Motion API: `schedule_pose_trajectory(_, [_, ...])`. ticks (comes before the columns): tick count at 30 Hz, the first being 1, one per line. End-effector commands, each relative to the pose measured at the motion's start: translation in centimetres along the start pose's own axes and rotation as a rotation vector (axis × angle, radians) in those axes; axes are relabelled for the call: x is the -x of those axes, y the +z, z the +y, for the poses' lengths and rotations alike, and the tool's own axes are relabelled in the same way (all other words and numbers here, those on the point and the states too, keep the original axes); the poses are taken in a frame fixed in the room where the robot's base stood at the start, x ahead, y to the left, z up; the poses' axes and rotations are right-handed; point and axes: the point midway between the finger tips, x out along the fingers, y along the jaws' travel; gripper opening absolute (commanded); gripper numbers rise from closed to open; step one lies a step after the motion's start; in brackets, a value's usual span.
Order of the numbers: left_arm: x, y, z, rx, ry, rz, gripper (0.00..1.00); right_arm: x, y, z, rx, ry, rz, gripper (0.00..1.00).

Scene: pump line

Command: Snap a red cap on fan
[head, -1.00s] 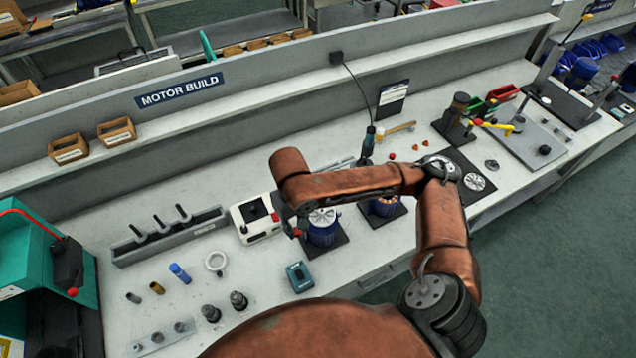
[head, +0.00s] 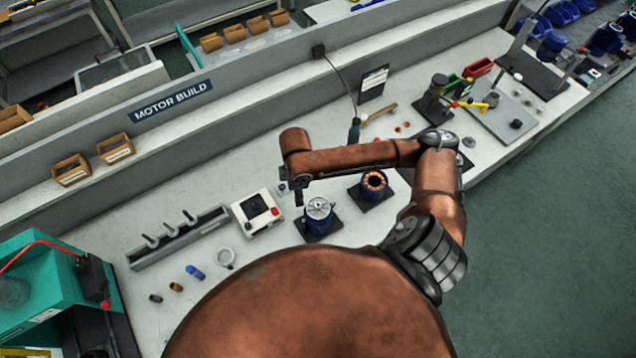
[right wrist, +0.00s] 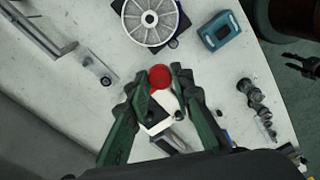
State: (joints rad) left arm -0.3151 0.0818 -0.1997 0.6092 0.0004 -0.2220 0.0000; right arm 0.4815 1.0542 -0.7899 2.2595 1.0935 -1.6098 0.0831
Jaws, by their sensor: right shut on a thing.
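My right gripper (right wrist: 160,82) is shut on a red cap (right wrist: 160,77), held between the fingertips in the right wrist view. In the head view this gripper (head: 298,196) hangs beside the fan, on its left and slightly behind; the cap cannot be made out there. The pale, spoked fan (head: 318,208) sits on a blue motor (head: 319,225) on a dark square base. The fan, with its dark hub hole, also shows at the top of the right wrist view (right wrist: 150,20), apart from the cap. A dark pronged shape at that view's right edge may be my left gripper (right wrist: 300,66).
A white tester box (head: 257,213) stands left of the fan. A second blue motor with copper windings (head: 374,182) stands to the right. A grey rack with upright rods (head: 180,238) lies left. A teal device (right wrist: 222,30) sits near the fan. Small reddish pieces (head: 402,126) lie farther back.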

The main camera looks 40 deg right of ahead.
Motion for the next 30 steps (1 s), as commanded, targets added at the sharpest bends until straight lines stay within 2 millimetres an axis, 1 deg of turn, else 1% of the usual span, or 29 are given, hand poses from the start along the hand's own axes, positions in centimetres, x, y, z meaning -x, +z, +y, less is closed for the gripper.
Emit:
schedule_pose_trajectory(1, [2.2, -1.4, -0.2, -0.003, -0.001, 0.016, 0.41, 1.0, 0.8, -0.1, 0.074, -0.004, -0.006, 0.14])
schedule_pose_trajectory(3, [3.7, -3.0, -0.3, -0.005, -0.002, 0.035, 0.41, 1.1, 1.8, -0.1, 0.188, -0.004, -0.011, 0.14])
schedule_pose_trajectory(6, [5.8, -4.4, -0.5, -0.007, -0.003, 0.052, 0.41, 1.2, 3.1, -0.1, 0.347, -0.003, -0.017, 0.14])
schedule_pose_trajectory(9, [7.3, -4.6, -0.5, -0.008, -0.003, 0.053, 0.41, 1.2, 4.2, -0.2, 0.482, -0.001, -0.023, 0.14])
schedule_pose_trajectory(13, [8.6, -4.0, -0.5, -0.006, -0.002, 0.043, 0.41, 1.2, 5.4, -0.3, 0.612, -0.001, -0.03, 0.14])
schedule_pose_trajectory(17, [9.1, -2.8, -0.4, -0.004, -0.001, 0.029, 0.41, 0.9, 5.9, -0.4, 0.68, -0.001, -0.033, 0.14])
schedule_pose_trajectory(21, [8.7, -1.9, -0.3, -0.002, 0.0, 0.017, 0.41, 0.5, 6.1, -0.4, 0.7, 0.0, -0.034, 0.14])
schedule_pose_trajectory(25, [7.8, -1.9, -0.2, -0.002, 0.0, 0.017, 0.41, -0.3, 6.1, -0.4, 0.699, 0.0, -0.034, 0.14])
schedule_pose_trajectory(30, [6.2, -2.5, -0.1, -0.003, 0.001, 0.025, 0.41, -1.8, 6.1, -0.4, 0.699, 0.0, -0.034, 0.14])
